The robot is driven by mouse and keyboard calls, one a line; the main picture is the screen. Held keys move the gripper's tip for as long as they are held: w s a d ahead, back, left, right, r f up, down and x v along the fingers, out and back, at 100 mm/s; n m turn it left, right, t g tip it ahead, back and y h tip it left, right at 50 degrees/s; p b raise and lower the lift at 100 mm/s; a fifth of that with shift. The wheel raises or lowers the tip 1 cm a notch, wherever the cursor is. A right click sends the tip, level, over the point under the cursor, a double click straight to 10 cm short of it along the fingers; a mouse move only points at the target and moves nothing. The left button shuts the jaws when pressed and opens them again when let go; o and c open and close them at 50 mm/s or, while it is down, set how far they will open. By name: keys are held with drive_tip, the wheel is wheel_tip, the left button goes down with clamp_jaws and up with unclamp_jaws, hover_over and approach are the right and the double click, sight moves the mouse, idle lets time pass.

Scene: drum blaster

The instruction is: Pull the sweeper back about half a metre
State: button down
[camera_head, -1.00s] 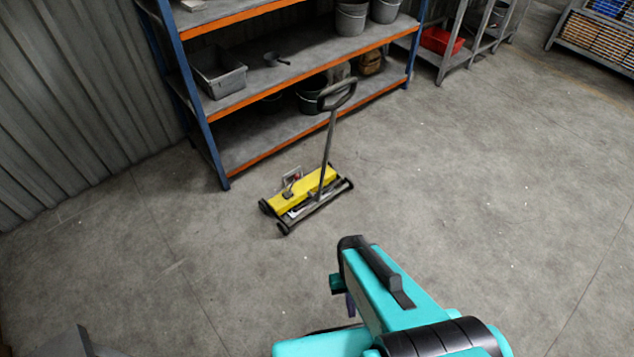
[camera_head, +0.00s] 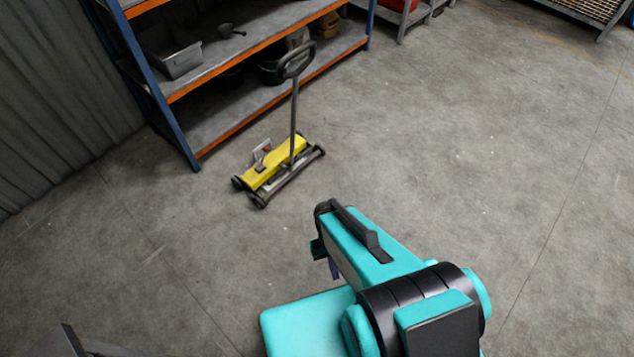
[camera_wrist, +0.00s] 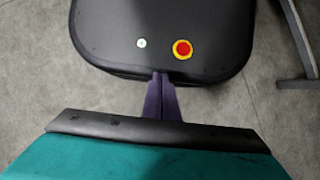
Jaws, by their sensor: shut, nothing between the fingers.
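The sweeper (camera_head: 275,168) stands on the concrete floor in the head view, just in front of the shelf's near corner. It has a yellow body, small black wheels and an upright grey pole with a dark loop handle (camera_head: 297,61) at the top. In the wrist view, my gripper (camera_wrist: 163,78) shows as two purple fingers pressed together with nothing between them. It points down over my own dark base top. In the head view the arm is folded low in front, well apart from the sweeper, and the gripper is mostly hidden behind it.
A blue and orange shelf (camera_head: 235,71) with a grey bin (camera_head: 175,57) and buckets stands behind the sweeper. A corrugated wall (camera_head: 60,100) is at the left. A grey metal leg (camera_wrist: 298,40) shows in the wrist view. The floor to the right is clear.

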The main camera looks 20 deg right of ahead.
idle(0.4)
drive_tip(key=c, duration=1.8)
unclamp_jaws()
drive_tip(key=shift+o, duration=0.2)
